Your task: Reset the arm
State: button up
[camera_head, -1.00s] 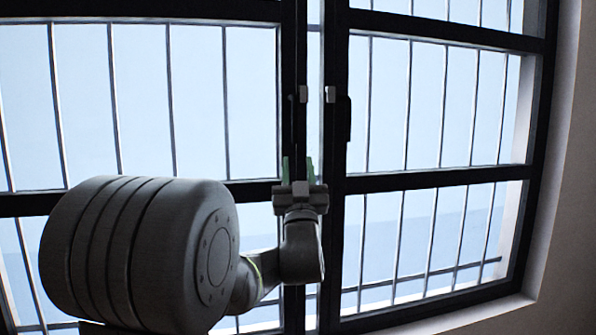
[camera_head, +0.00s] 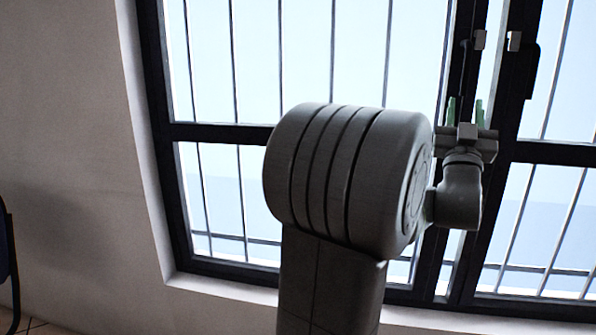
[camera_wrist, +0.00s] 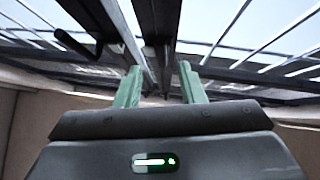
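My gripper (camera_head: 465,111) is at the right of the head view, raised in front of the dark window frame. Its two green fingers point up. In the wrist view the green fingers of my gripper (camera_wrist: 161,87) stand apart with a clear gap and nothing between them. My arm is folded in front of the window, its large grey joint in the middle of the head view. No cable is in view.
A barred window (camera_head: 220,190) with a dark frame fills much of the head view. Its handles (camera_head: 514,41) are at the upper right. A plain wall (camera_head: 70,130) is at the left. A dark object (camera_head: 8,262), cut off by the left edge, stands near a bit of floor.

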aim_at(465, 80)
jog(key=x, duration=1)
jog(key=shift+w+r, duration=0.15)
jog(key=v, duration=1.4)
jog(key=x, duration=1.3)
jog(key=shift+w+d+r, duration=0.1)
jog(key=shift+w+r, duration=0.2)
jog(key=shift+s+r+m+h+p, duration=0.1)
jog(key=shift+r+m+h+p, duration=0.2)
jog(key=shift+m+h, duration=0.1)
jog(key=m+g+h, duration=0.1)
jog(key=m+h+p, duration=0.1)
jog(key=shift+a+f+m+g, duration=0.2)
jog(key=shift+a+m+g, duration=0.2)
